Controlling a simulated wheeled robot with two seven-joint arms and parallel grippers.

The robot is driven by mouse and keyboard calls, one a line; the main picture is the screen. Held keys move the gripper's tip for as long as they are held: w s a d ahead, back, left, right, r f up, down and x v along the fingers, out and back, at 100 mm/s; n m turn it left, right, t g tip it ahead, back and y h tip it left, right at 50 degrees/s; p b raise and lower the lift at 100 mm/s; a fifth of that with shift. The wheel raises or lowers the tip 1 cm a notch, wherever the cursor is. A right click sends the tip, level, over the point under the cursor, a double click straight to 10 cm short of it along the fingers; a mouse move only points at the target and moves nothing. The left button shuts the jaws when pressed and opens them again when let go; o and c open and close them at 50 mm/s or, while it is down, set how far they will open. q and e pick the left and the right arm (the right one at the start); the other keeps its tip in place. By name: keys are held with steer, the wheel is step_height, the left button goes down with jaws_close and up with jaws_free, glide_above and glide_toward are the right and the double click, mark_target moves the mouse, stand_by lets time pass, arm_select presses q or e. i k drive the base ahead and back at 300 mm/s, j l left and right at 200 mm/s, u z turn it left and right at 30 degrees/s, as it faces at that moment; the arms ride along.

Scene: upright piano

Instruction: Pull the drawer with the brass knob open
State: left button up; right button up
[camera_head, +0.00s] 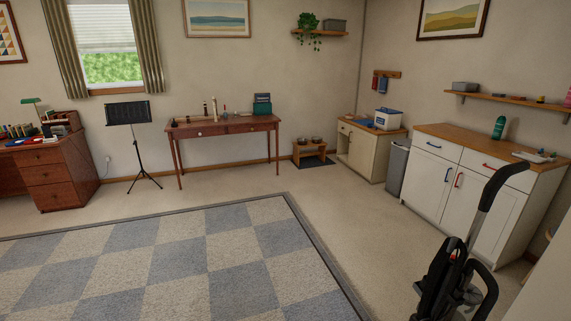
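A reddish-brown wooden table (178,131) stands against the back wall. Its front has two shut drawers side by side, a left drawer (205,132) with a small pale knob and a right drawer (245,127) whose knob is too small to make out. A cream cabinet (361,154) in the back right corner also has a shut drawer under its wooden top. The brown desk (55,175) at the left has several shut drawers. I cannot tell which knob is brass. Neither of my grippers is in view.
A checkered rug (190,260) covers the near floor. A music stand (130,115) is left of the table. A black upright vacuum cleaner (450,275) stands near right, before a white cabinet (430,185). A low wooden stool (310,149) is right of the table. Floor before the table is clear.

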mark_target(262, 127)
steer(key=i+z, duration=0.1)
steer(key=i, duration=3.05)
